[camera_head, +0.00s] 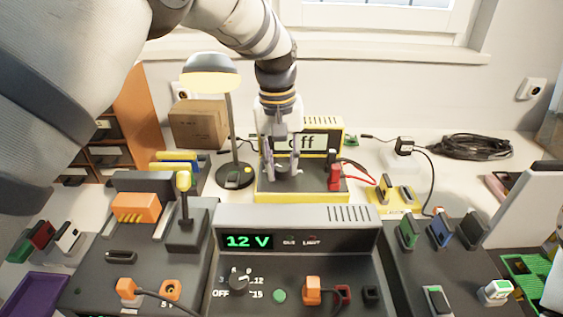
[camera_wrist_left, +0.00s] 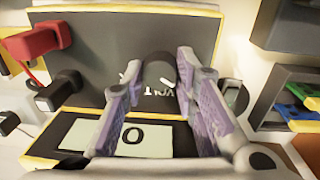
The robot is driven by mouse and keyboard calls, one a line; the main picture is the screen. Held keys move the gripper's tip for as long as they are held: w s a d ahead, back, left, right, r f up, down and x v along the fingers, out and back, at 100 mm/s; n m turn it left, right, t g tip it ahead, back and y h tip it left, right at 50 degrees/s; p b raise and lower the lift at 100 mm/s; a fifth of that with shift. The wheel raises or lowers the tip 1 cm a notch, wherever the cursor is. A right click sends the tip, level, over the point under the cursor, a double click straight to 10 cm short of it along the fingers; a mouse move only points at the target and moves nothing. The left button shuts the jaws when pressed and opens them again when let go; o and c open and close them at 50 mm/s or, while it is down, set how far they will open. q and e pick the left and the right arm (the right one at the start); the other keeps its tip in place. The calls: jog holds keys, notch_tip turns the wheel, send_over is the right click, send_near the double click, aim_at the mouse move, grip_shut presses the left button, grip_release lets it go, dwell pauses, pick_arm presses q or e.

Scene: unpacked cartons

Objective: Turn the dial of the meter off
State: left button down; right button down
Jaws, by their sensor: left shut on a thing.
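My left gripper (camera_head: 283,170) points down over the meter's dark panel. In the wrist view its two fingers (camera_wrist_left: 158,80) are shut on the round grey dial (camera_wrist_left: 158,70), one on each side. The dial's pointer and most of its markings are hidden.
Red and black plugs (camera_head: 334,176) stand in the meter just right of the gripper. A desk lamp (camera_head: 230,120) stands close on the left. The power supply (camera_head: 290,215) showing 12 V is in front. A black cable coil (camera_head: 478,146) lies at the back right.

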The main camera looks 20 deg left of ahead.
aim_at(278, 167)
dwell(0.4)
pick_arm(q)
jog(key=c, duration=1.3)
grip_release()
jog(key=r, duration=1.2)
jog(key=shift+s+a, duration=0.1)
jog(key=shift+a, duration=0.25)
